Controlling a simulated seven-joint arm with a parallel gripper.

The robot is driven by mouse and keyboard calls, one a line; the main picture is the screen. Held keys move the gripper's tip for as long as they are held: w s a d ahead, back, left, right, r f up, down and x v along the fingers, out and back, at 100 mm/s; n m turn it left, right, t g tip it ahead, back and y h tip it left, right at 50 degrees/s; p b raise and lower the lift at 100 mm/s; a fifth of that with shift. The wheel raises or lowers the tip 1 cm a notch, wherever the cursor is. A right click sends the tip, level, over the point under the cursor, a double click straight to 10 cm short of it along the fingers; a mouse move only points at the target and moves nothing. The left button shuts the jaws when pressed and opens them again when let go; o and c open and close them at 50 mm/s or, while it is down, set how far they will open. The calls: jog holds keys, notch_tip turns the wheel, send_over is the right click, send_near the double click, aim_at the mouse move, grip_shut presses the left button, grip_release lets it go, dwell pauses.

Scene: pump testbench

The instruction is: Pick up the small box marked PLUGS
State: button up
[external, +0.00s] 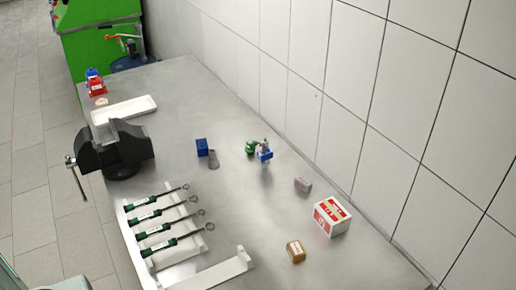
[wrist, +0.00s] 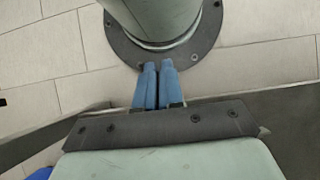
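Several small boxes are on the metal bench in the external view, and their lettering is too small to read. A small brown box (external: 296,251) sits near the front right, and a small grey box (external: 303,185) sits near the wall. I cannot tell which is marked PLUGS. My gripper (wrist: 158,67) shows in the wrist view, with its two blue fingers together and nothing visible between them. It points toward my base and the tiled floor, away from the boxes. The external view does not show the gripper.
A red and white box (external: 333,216) stands beside the brown and grey boxes. A rack (external: 236,266) with green-handled tools, a black vise (external: 112,150), a white tray (external: 124,109) and a blue box (external: 202,147) are on the bench. The tiled wall borders the right side.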

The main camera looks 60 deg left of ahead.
jog(key=o, duration=1.2)
